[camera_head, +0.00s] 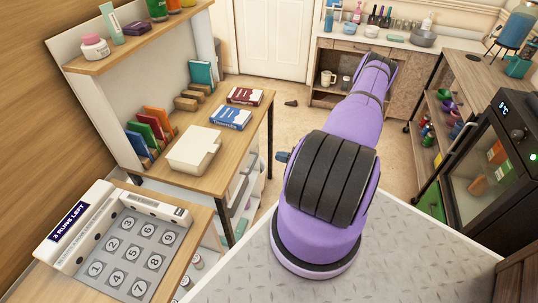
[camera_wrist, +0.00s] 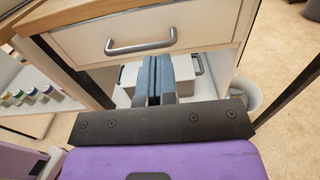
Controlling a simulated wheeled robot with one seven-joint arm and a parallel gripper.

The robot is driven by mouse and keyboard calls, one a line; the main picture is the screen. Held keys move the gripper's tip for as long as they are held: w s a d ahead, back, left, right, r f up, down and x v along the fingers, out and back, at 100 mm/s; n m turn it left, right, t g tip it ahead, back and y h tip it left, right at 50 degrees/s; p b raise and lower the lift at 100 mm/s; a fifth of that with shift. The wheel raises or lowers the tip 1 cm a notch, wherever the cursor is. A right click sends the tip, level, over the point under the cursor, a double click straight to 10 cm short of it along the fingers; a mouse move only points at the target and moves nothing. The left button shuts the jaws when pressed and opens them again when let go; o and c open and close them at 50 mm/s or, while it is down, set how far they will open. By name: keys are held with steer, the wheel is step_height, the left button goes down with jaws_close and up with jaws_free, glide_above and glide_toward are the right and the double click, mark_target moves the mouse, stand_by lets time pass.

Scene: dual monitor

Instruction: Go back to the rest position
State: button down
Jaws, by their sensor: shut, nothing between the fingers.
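My gripper (camera_wrist: 153,80) shows in the wrist view with its two blue-grey fingers closed together and nothing between them. It is in front of a white drawer (camera_wrist: 190,28) with a grey bar handle (camera_wrist: 140,46); I cannot tell the exact gap between them. In the head view my purple arm stretches forward from the platform, and a small part of my gripper (camera_head: 283,157) shows at the left of the dark arm joint.
A wooden desk (camera_head: 215,178) with books and a white tray (camera_head: 193,149) stands left of my arm. A numbered board (camera_head: 133,253) lies nearer. A black-framed cabinet (camera_head: 495,165) stands at the right. Open floor (camera_head: 285,85) lies beyond the desk.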

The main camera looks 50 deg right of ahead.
steer(key=shift+v, duration=1.9)
steer(key=w+a+r+n+g+y, duration=0.25)
steer(key=w+r+n+g, duration=0.2)
steer(key=r, duration=0.55)
steer(key=w+a+r+n+g+y, duration=0.1)
steer(key=w+r+n+g+y, duration=0.25)
steer(key=r+n, duration=0.45)
steer(key=w+a+r+n+g+h, duration=0.1)
steer(key=a+r+n+g, duration=0.1)
steer(key=a+r, duration=0.35)
steer(key=w+a+r+n+g+h, duration=0.1)
steer(key=a+r+n+g, duration=0.15)
steer(key=r, duration=0.65)
steer(key=w+a+r+n+g+h, duration=0.1)
steer(key=a+r+n+g, duration=0.2)
steer(key=r, duration=0.4)
steer(key=s+a+r+n+h, duration=0.3)
steer(key=s+a+r, duration=0.1)
steer(key=a+r, duration=0.3)
steer(key=s+a+r+n+h, duration=0.2)
steer(key=s+a+r+h, duration=0.1)
steer(key=a+r, duration=0.35)
steer(key=s+a+r+n+t+h, duration=0.2)
steer(key=s+a+r+n, duration=0.1)
steer(key=s, duration=0.4)
steer(key=s+a+r+n+t+h, duration=0.2)
steer(key=s+a+r+n, duration=0.1)
steer(key=s+r, duration=0.2)
steer(key=shift+s+r, duration=0.25)
steer(key=shift+s, duration=0.7)
